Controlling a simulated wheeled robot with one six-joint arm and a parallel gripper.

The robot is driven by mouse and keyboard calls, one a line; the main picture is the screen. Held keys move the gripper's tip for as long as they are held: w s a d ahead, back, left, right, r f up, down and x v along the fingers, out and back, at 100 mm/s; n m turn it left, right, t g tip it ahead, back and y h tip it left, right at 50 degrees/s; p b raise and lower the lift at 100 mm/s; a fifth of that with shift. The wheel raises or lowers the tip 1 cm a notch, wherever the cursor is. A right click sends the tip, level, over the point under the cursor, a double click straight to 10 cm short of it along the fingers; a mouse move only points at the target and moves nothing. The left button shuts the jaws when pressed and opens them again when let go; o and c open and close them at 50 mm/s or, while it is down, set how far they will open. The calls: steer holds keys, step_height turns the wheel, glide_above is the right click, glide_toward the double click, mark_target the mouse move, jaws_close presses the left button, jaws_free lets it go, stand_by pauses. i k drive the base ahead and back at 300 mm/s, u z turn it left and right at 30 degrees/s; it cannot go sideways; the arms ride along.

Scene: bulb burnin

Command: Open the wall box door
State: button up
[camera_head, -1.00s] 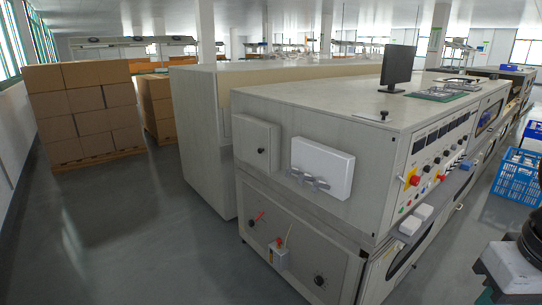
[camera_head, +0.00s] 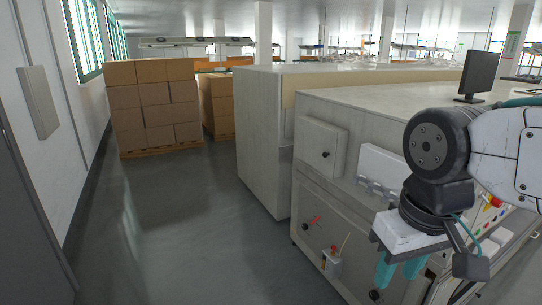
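A flat grey box (camera_head: 38,102) hangs on the white wall at the far left, seen at a slant; its front looks closed and no handle can be made out. My gripper (camera_head: 399,272) points down at the lower right, in front of the machine. Its two teal fingers are apart with nothing seen between them. It is well away from the box on the left wall.
The large grey machine (camera_head: 310,200) fills the right side, with a white box (camera_head: 380,165), knobs and a red lever on its end. Stacked cartons (camera_head: 155,105) stand on a pallet at the back left. The grey floor between wall and machine is clear.

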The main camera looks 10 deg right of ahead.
mark_target(316, 144)
steer(key=u, duration=0.3)
steer(key=i, duration=1.25)
steer(key=z, duration=0.5)
